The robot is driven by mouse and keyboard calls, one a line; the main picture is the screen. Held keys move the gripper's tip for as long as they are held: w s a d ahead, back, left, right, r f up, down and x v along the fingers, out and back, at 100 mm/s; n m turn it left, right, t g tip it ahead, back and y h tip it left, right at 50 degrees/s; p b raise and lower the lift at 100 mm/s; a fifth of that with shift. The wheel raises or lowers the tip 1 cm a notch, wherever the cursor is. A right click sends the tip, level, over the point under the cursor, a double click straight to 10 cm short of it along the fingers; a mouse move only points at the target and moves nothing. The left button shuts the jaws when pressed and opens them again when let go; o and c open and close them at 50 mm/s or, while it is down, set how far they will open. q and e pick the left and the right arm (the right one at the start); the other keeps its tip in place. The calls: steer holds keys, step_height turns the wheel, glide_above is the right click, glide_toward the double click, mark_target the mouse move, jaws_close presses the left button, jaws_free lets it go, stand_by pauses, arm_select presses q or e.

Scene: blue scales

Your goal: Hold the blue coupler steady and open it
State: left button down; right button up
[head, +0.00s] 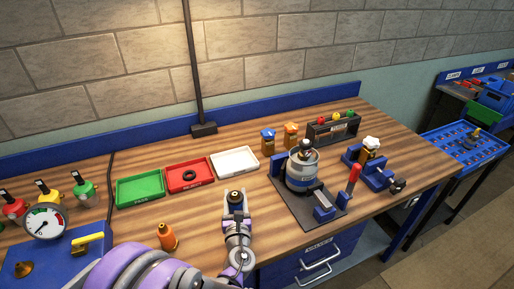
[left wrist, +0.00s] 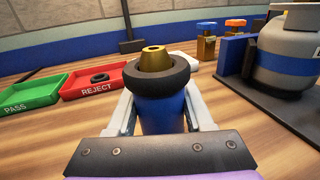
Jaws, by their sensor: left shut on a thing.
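The blue coupler (left wrist: 160,112) stands roughly upright between the pale fingers of my left gripper (left wrist: 163,98) in the left wrist view. It has a blue body, a thick black ring around its upper part and a brass nose on top. The fingers are shut on the blue body below the ring. In the head view my left gripper (head: 237,198) is over the wooden bench in front of the white tray, and the coupler's dark top (head: 236,196) shows between the fingers. The coupler's lower end is hidden. My right gripper is not in view.
Green (head: 140,189), red (head: 189,176) and white (head: 235,160) trays line the back; a black ring (head: 189,174) lies in the red one. A grey-blue cylinder (head: 301,170) stands on a dark base to the right.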

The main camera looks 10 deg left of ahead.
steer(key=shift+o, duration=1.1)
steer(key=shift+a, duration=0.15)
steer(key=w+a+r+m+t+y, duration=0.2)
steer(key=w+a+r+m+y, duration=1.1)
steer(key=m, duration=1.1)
arm_select(q)
steer(key=s+d+r+m+h, duration=0.1)
steer(key=s+d+m+h, duration=0.1)
steer(key=d, duration=0.3)
steer(key=s+d+r+m+h, duration=0.1)
steer(key=s+d+m+h, duration=0.1)
steer(key=d+h, duration=0.2)
steer(key=shift+s+d+r+m+t+h, duration=0.15)
steer(key=shift+s+d+m+t+h, duration=0.15)
steer(key=shift+d+t+h, duration=0.15)
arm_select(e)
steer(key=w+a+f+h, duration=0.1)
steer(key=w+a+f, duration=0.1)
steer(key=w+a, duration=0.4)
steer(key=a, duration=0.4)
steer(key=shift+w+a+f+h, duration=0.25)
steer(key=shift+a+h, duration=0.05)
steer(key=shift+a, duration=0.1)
arm_select(q)
steer(key=shift+a, duration=0.1)
